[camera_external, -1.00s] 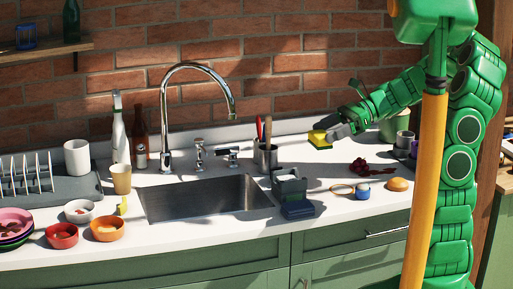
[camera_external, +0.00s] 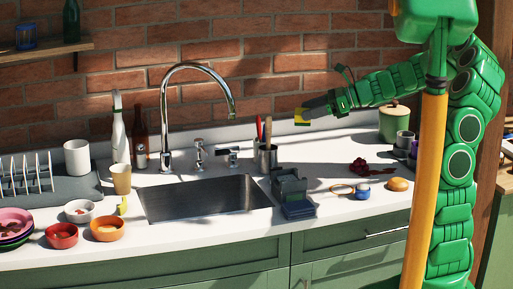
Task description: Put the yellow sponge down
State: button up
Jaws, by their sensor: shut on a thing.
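The yellow sponge (camera_external: 300,116) is held at the tip of my gripper (camera_external: 308,112). It is raised above the counter, in front of the brick wall and a little above and right of the utensil cup (camera_external: 266,157). My gripper is shut on it and its dark fingers hide part of the sponge. The white counter (camera_external: 330,157) below it is bare.
The steel sink (camera_external: 205,200) is at the middle left, with its tall faucet behind. A dark caddy (camera_external: 290,190) stands right of it. A dark red spill (camera_external: 362,167) lies on the right counter. A green canister (camera_external: 393,122) and cups stand behind right.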

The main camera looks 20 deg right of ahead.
jog(key=shift+w+d+r+m+t+h, duration=0.45)
jog(key=shift+w+d+m+t+h, duration=2.3)
jog(key=shift+w, duration=2.45)
jog(key=shift+w+d+r+m+t+h, duration=0.45)
jog(key=shift+w+d+m+t+h, duration=1.1)
jog(key=shift+w+d+m+h, duration=2.5)
jog(key=s+d+m+g+h, duration=0.7)
jog(key=d+m+g+h, duration=0.15)
jog(key=m+h, duration=0.4)
notch_tip(320, 180, down, 11)
jog(key=shift+m+y, duration=0.25)
jog(key=shift+m, duration=0.1)
jog(key=shift+w+d+f, duration=0.3)
jog(key=shift+w+f, duration=1.3)
jog(key=shift+w, duration=0.7)
jog(key=shift+w+d+f, duration=0.3)
jog(key=shift+w+f, duration=1.3)
jog(key=shift+w, duration=0.7)
jog(key=shift+w+d+f, duration=0.3)
jog(key=shift+w+f, duration=1.3)
jog(key=shift+w, duration=0.7)
